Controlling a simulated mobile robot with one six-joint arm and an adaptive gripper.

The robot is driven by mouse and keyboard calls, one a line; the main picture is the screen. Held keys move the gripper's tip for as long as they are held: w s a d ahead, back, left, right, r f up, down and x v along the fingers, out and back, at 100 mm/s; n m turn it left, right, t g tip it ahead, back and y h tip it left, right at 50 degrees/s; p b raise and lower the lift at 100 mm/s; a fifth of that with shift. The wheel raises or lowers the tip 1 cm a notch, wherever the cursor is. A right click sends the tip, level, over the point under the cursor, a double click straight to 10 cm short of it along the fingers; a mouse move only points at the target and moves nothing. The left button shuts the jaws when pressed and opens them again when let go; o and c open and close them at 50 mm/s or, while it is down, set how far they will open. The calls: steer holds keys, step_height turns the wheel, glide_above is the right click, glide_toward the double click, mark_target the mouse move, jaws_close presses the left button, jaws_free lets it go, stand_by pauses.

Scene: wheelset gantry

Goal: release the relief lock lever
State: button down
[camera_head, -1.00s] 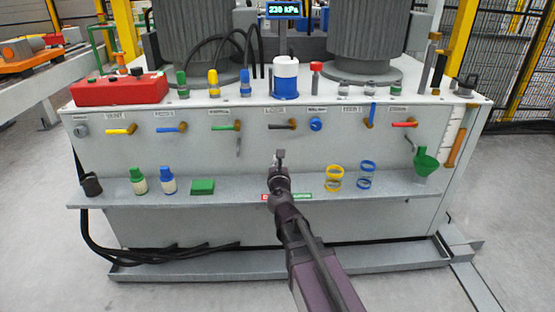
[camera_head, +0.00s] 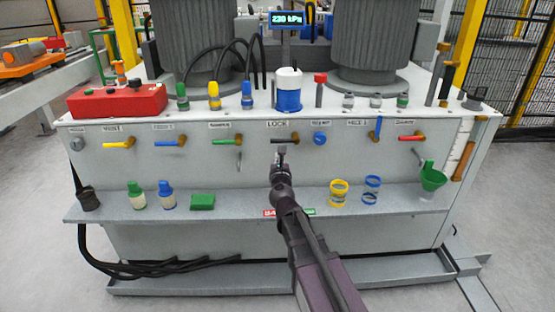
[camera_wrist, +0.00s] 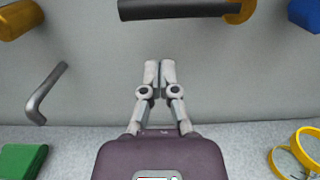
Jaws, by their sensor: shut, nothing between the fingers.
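The lever under the label that reads LOCK is a black handle (camera_head: 283,141) with a brass-coloured pivot at its right end, lying level on the grey front panel. In the wrist view this black handle (camera_wrist: 172,9) crosses the top edge, partly cut off. My gripper (camera_head: 281,152) is in front of the panel, just below the handle. In the wrist view my gripper (camera_wrist: 159,66) is shut and empty, its fingertips together and a gap below the handle.
Yellow (camera_head: 118,145), blue (camera_head: 168,143) and green (camera_head: 225,142) levers sit to the left. A blue knob (camera_head: 320,138) and a red lever (camera_head: 412,136) sit to the right. The shelf (camera_head: 240,207) below carries bottles, rings and a green block (camera_head: 203,201). The display (camera_head: 287,18) reads 230 kPa.

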steer(key=shift+w+r+p, duration=0.2)
steer(key=shift+r+p, duration=0.85)
steer(key=shift+r, duration=0.25)
steer(key=shift+a+r, duration=0.1)
steer(key=shift+a, duration=0.1)
